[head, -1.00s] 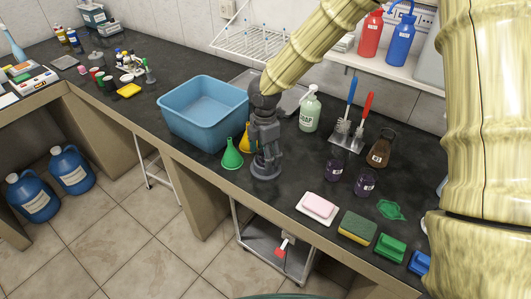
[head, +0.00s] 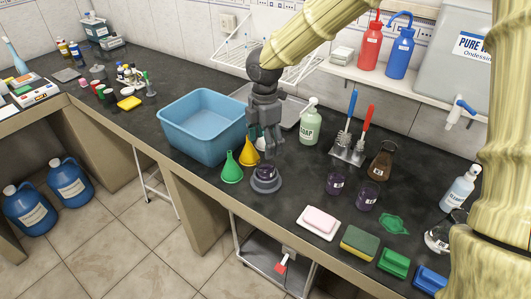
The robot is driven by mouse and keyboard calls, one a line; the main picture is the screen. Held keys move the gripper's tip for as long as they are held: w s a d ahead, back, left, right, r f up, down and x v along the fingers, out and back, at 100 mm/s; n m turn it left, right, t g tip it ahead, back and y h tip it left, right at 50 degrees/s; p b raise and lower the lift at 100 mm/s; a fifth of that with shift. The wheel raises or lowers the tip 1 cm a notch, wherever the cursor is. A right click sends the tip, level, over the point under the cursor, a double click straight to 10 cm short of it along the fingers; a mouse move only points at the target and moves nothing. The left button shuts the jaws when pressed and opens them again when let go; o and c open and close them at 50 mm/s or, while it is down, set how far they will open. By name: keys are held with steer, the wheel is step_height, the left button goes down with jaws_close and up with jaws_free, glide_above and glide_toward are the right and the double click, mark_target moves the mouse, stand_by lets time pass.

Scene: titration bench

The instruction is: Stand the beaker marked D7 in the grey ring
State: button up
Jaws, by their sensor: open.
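A dark purple beaker (head: 266,171) stands upright in the grey ring (head: 266,186) on the dark bench. Its label is not visible from here, so I cannot read its mark. My gripper (head: 272,149) is open, pointing down just above this beaker, and looks clear of it. Two similar purple beakers, one (head: 335,184) to the right and another (head: 367,195) further right, stand upright with white labels too small to read surely.
A blue basin (head: 205,140), a green funnel (head: 232,170) and a yellow funnel (head: 249,153) lie left of the ring. A soap bottle (head: 310,125) and brush stand (head: 347,152) are behind. A pink soap dish (head: 319,222) and sponge (head: 359,242) line the front edge.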

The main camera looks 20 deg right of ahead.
steer(key=shift+r, duration=0.9)
